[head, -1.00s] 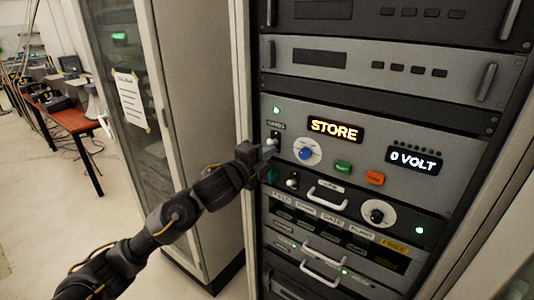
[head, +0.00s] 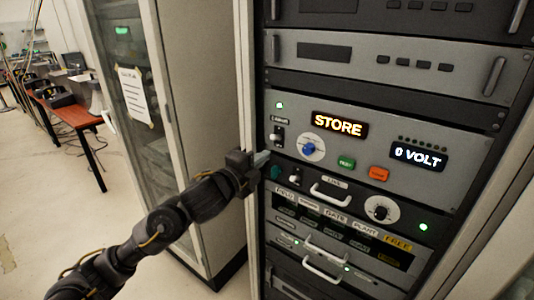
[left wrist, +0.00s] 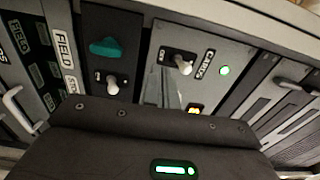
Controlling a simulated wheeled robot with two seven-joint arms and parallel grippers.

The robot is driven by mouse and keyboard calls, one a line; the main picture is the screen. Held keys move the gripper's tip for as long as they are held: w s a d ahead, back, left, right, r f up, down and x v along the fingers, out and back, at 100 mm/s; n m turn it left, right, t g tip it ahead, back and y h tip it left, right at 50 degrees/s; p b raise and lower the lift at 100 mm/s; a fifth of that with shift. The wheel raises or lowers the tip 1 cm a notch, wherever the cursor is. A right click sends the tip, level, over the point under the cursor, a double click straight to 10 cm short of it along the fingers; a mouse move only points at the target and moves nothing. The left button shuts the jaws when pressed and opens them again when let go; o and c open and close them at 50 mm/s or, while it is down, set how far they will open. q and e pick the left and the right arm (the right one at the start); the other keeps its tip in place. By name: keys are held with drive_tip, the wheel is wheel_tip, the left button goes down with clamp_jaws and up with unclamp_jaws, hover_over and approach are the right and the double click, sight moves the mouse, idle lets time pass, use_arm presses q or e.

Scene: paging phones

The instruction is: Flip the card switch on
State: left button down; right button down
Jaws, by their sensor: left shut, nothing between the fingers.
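The card switch (head: 277,138) is a small pale toggle on a black plate at the left end of the grey panel. A small label sits above it, with a lit green lamp higher up. In the left wrist view the card switch (left wrist: 184,66) shows beside its label and the lit green lamp (left wrist: 224,71). My left gripper (head: 262,159) is shut and empty, just below and left of the switch, seemingly apart from it. Its fingertips (left wrist: 171,92) show partly in the left wrist view. My right gripper is not in view.
A second toggle (left wrist: 112,86) and a teal knob (left wrist: 105,47) sit close by on the panel below. A blue dial (head: 312,149), a green button (head: 346,162) and an orange button (head: 378,174) are to the right. A glass-door cabinet (head: 130,100) stands left.

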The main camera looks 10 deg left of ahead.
use_arm(q)
drive_tip(key=v, duration=0.4)
drive_tip(key=shift+w, duration=0.1)
idle(0.3)
